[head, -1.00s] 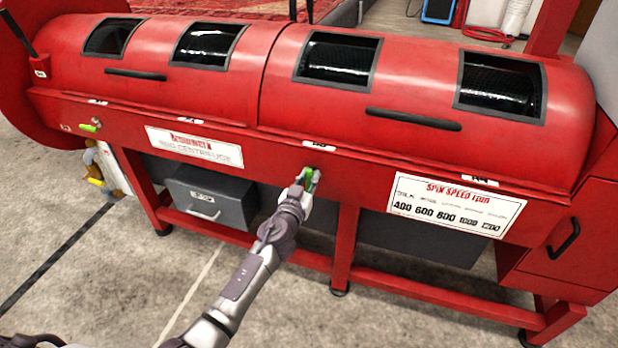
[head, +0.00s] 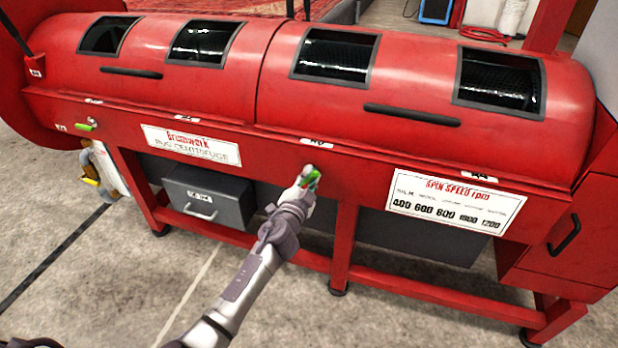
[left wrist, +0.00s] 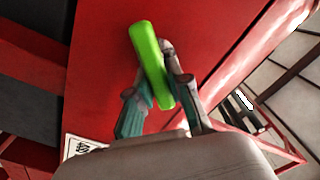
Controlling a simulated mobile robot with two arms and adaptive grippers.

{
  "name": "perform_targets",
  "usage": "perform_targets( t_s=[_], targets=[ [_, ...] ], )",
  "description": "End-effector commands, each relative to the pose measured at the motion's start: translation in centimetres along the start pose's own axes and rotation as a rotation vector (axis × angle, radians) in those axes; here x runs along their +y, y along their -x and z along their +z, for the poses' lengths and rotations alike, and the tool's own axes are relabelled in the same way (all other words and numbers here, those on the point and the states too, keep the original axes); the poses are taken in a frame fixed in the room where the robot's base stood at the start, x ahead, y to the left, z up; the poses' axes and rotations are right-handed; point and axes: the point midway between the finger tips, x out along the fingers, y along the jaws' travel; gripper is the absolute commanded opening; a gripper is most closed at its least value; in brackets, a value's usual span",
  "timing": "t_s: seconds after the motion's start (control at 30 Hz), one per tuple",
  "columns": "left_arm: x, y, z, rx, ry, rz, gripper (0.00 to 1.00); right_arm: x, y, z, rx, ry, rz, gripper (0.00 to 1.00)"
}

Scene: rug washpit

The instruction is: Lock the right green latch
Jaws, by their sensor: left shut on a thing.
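The right green latch (head: 314,180) is on the front of the red centrifuge, below its right lid. My left gripper (head: 308,178) is at this latch and hides part of it. In the left wrist view the latch's bright green handle (left wrist: 148,58) lies between the two fingers of my left gripper (left wrist: 158,98), which is shut on it. The handle's upper end sticks out past the fingers, tilted in that view. The left green latch (head: 87,126) sits at the far left of the same front panel, with its handle about level. My right gripper is not in view.
The red centrifuge (head: 200,95) has two lids with dark windows and black handles. A grey drawer box (head: 210,197) stands under it on the left. A white spin speed sign (head: 455,203) is right of the latch. Concrete floor in front is clear.

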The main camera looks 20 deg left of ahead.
Motion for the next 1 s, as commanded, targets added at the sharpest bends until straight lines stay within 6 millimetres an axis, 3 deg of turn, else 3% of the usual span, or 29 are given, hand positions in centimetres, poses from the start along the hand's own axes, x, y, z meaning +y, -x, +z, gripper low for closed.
perform_targets(
  t_s=[0.6,1.0],
  targets=[
    [0.7,0.0,0.2,0.0,-0.563,0.0,0.0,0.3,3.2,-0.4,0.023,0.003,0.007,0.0],
    [0.8,0.0,0.4,0.0,-0.77,0.0,0.0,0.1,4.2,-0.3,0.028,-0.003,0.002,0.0]
  ],
)
